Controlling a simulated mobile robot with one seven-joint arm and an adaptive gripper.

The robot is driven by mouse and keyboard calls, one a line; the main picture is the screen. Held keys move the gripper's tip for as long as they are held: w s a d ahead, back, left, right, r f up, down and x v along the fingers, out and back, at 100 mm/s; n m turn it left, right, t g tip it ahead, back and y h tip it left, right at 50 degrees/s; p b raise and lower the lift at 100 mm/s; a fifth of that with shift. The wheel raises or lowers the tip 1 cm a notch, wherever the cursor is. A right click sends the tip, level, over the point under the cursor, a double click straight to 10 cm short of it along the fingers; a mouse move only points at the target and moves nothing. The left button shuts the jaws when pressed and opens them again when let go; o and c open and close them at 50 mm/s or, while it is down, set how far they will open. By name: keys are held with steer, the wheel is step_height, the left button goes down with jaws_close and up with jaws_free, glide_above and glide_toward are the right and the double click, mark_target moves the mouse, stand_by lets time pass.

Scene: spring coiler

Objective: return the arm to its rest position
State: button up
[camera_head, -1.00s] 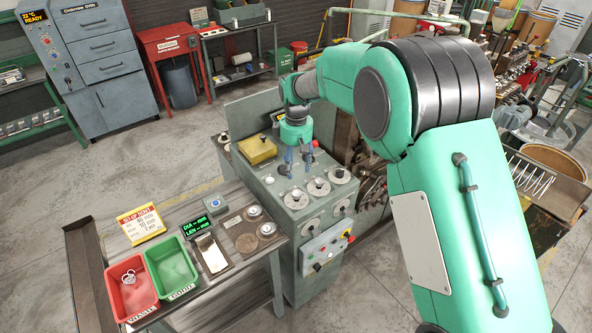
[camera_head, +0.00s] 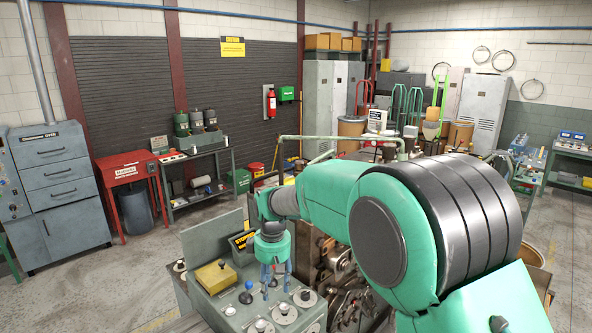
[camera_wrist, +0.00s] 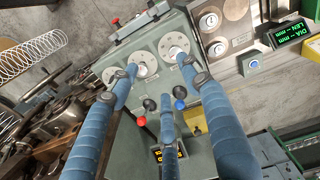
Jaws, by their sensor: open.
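My teal arm crosses the right half of the head view and bends down over the grey coiler console (camera_head: 205,302). My gripper (camera_head: 275,280) points downward above the console, with its blue fingers spread and nothing between them. In the wrist view my gripper (camera_wrist: 160,82) also shows open and empty over the console top. Dials (camera_wrist: 144,62), a red knob (camera_wrist: 142,121), a black knob (camera_wrist: 150,104) and a blue knob (camera_wrist: 180,105) lie below the fingers. I cannot tell how far the fingertips are from the knobs.
A yellow block (camera_head: 215,277) and a small display (camera_head: 241,240) are on the console. The coiler's mechanism (camera_head: 345,270) stands close right of my gripper. The wrist view shows a coil spring (camera_wrist: 30,60) and a readout (camera_wrist: 288,33). Open floor lies left, before the blue-grey oven cabinet (camera_head: 60,195).

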steer(key=s+d+r+m+t+b, duration=0.1)
steer(key=s+d+r+m+b, duration=0.15)
steer(key=s+d+r, duration=0.5)
steer(key=s+d+r+m+t+b, duration=0.1)
steer(key=s+d+r+m+b, duration=0.2)
steer(key=s+d, duration=0.65)
steer(key=s+d+f+m+t+b, duration=0.1)
steer(key=s+d+m, duration=0.2)
steer(key=s, duration=0.8)
steer(key=s+d+f+m+t+b, duration=0.1)
steer(key=s+d+f+m+b, duration=0.1)
steer(key=s+d, duration=0.6)
steer(key=s+m, duration=0.1)
steer(key=s, duration=0.1)
steer(key=shift+s+f+t, duration=0.3)
steer(key=shift+s+t, duration=0.1)
